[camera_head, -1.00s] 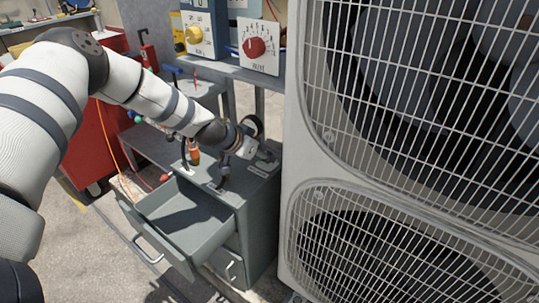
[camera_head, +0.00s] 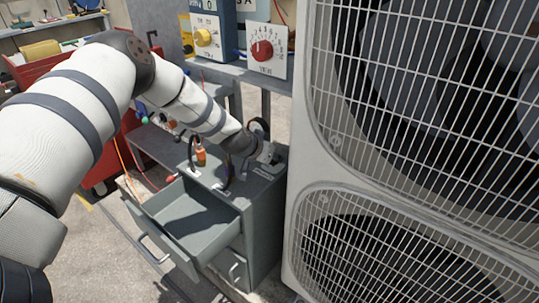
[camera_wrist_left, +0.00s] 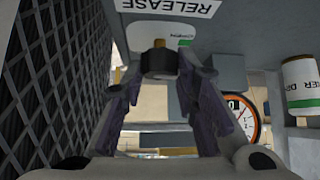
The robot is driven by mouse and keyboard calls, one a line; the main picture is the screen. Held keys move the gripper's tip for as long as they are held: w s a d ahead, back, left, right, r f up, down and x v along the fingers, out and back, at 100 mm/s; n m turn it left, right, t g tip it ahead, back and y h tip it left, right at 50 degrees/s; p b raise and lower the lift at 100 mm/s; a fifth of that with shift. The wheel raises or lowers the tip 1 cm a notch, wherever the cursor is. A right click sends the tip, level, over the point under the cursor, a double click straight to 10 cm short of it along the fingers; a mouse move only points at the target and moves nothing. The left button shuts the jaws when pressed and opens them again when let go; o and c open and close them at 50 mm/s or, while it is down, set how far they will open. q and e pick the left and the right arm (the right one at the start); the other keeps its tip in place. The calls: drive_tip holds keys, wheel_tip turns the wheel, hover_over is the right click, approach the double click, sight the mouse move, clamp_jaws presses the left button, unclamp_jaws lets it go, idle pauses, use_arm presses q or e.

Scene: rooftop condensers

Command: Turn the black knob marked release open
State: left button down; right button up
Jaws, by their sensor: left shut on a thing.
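The black knob (camera_wrist_left: 159,65) shows in the left wrist view, with a brass-coloured tip on its far side. It stands between the two fingers of my left gripper (camera_wrist_left: 165,85), which is shut on it. A white label (camera_wrist_left: 172,7) reading RELEASE appears upside down at the top. A green and white label lies just behind the knob. In the head view my left gripper (camera_head: 268,155) is at the back right of the grey cabinet's top (camera_head: 250,187), close to the condenser. The knob cannot be made out there. My right gripper is not in view.
The large condenser unit (camera_head: 300,200) with wire grilles stands close on the right. The cabinet's upper drawer (camera_head: 200,225) is open. An orange-handled part (camera_head: 200,157) and black fittings stand on the cabinet. Panels with a yellow dial (camera_head: 203,37) and red dial (camera_head: 262,50) are behind.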

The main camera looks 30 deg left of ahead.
use_arm(q)
drive_tip(key=shift+d+n+y, duration=0.1)
drive_tip(key=shift+n+y, duration=0.4)
drive_tip(key=shift+n, duration=0.2)
drive_tip(key=c, duration=1.3)
unclamp_jaws()
drive_tip(key=v, duration=1.2)
drive_tip(key=shift+f, duration=0.1)
